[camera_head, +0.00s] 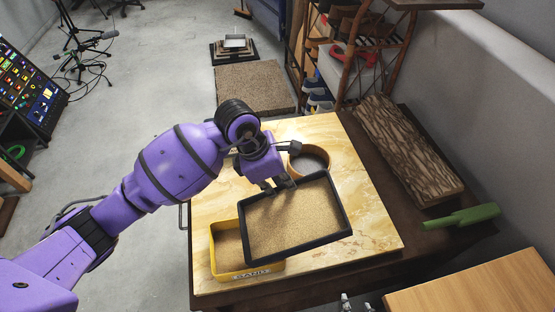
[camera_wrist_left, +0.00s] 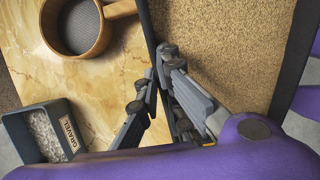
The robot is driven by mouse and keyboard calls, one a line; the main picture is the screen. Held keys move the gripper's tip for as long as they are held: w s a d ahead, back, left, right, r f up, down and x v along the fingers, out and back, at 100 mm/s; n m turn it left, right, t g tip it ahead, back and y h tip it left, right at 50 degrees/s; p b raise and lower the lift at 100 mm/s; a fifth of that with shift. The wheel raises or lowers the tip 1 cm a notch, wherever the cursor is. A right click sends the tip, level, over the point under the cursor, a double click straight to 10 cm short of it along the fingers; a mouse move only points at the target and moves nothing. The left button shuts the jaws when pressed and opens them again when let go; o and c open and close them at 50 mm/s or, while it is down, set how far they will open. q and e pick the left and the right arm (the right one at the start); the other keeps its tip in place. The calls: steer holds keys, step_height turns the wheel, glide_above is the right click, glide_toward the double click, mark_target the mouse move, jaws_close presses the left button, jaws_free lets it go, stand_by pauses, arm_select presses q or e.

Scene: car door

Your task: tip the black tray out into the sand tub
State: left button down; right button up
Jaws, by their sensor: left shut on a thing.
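The black tray (camera_head: 295,222) holds an even layer of tan sand, and its rim is unbroken in the head view. My left gripper (camera_head: 279,185) is shut on the tray's far rim. In the left wrist view, its fingers (camera_wrist_left: 163,75) pinch the black wall. The tray looks near level and overlaps the right part of the yellow sand tub (camera_head: 219,265), hiding some of it. The tub is labelled SAND and shows sand inside. I cannot tell the height of the tray over it. Two small grey tips at the bottom edge may be my right gripper (camera_head: 356,303).
A round wooden-rimmed sieve (camera_head: 322,152) stands behind the tray. A grey tub labelled GRAVEL (camera_wrist_left: 72,138) shows in the left wrist view. A green tool (camera_head: 462,216) and a rough brown block (camera_head: 408,150) lie at the right. The pale board (camera_head: 375,225) is bare right of the tray.

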arm_select(q)
steer(key=shift+s+a+r+t+h+b, duration=0.15)
steer(key=shift+a+r+h+b, duration=0.1)
steer(key=shift+r+h, duration=0.2)
steer(key=shift+s+a+r+t+h+b, duration=0.1)
steer(key=shift+a+r+t+h+b, duration=0.1)
steer(key=shift+r+h, duration=0.25)
steer(key=shift+s+a+r+t+h+b, duration=0.1)
steer(key=shift+a+r+t+h+b, duration=0.1)
steer(key=shift+a+h+b, duration=0.25)
steer(key=shift+a+r+t+h+b, duration=0.1)
steer(key=shift+a+r+h+b, duration=0.1)
steer(key=shift+h, duration=0.35)
steer(key=shift+s+a+r+h+b, duration=0.1)
steer(key=shift+a+r+h+b, duration=0.2)
steer(key=shift+h, duration=0.2)
steer(key=shift+s+a+h+b, duration=0.1)
steer(key=shift+a+h+b, duration=0.25)
steer(key=shift+h+b, duration=0.15)
steer(key=shift+a+r+t+b, duration=0.25)
steer(key=shift+b, duration=0.05)
arm_select(e)
steer(key=f, duration=0.1)
steer(key=s+d+f, duration=0.1)
steer(key=s+f, duration=0.1)
steer(key=f, duration=0.1)
steer(key=shift+d+f, duration=0.1)
steer(key=shift+d, duration=0.05)
